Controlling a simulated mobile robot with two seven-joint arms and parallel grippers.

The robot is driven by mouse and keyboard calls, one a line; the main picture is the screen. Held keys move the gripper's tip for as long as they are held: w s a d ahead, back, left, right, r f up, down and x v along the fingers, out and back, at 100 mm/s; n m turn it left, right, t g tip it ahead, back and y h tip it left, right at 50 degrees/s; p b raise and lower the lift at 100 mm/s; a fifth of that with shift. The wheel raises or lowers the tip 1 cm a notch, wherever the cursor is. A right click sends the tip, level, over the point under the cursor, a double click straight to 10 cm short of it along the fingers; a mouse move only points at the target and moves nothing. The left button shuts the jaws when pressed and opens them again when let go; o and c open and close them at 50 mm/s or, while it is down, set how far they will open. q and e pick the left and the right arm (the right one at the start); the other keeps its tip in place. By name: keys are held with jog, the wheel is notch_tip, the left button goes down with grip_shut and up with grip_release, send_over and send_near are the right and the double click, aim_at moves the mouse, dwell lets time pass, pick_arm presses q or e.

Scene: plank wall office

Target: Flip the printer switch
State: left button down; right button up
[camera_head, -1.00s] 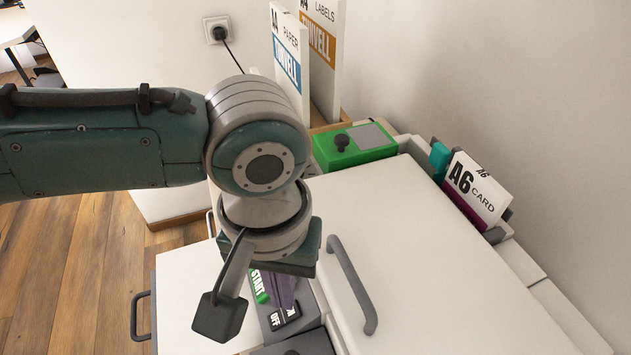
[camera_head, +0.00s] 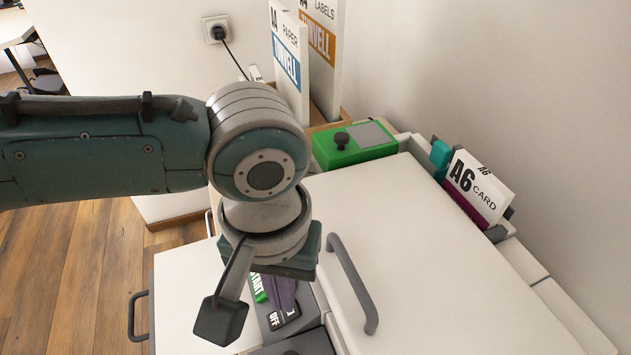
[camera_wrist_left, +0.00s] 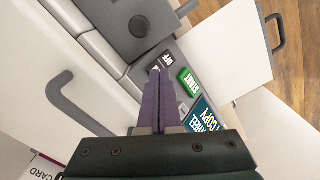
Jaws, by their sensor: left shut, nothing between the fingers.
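The printer (camera_head: 430,270) is a large white body with a dark control panel at its front edge. A black switch marked OFF (camera_head: 284,318) sits on that panel; it also shows in the left wrist view (camera_wrist_left: 163,60). A green START button (camera_head: 258,287) is beside it, and shows in the left wrist view (camera_wrist_left: 189,82). My left gripper (camera_head: 288,308) has its purple fingers shut and empty, with the tips at or just over the switch; it also shows in the left wrist view (camera_wrist_left: 160,76). The fingers hide part of the switch, and contact cannot be told.
A grey bar handle (camera_head: 352,284) stands up from the printer top. A white tray with a dark handle (camera_head: 138,316) extends at the left. Behind are a green box with a black knob (camera_head: 354,145), A6 card packs (camera_head: 478,190), tall paper packs (camera_head: 290,62) and a wall socket (camera_head: 215,30).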

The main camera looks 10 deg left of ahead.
pick_arm(q)
jog(key=shift+f+b, duration=0.5)
jog(key=shift+f, duration=0.35)
jog(key=shift+r, duration=0.1)
notch_tip(320, 180, up, 7)
jog(key=p, duration=0.8)
dwell(0.5)
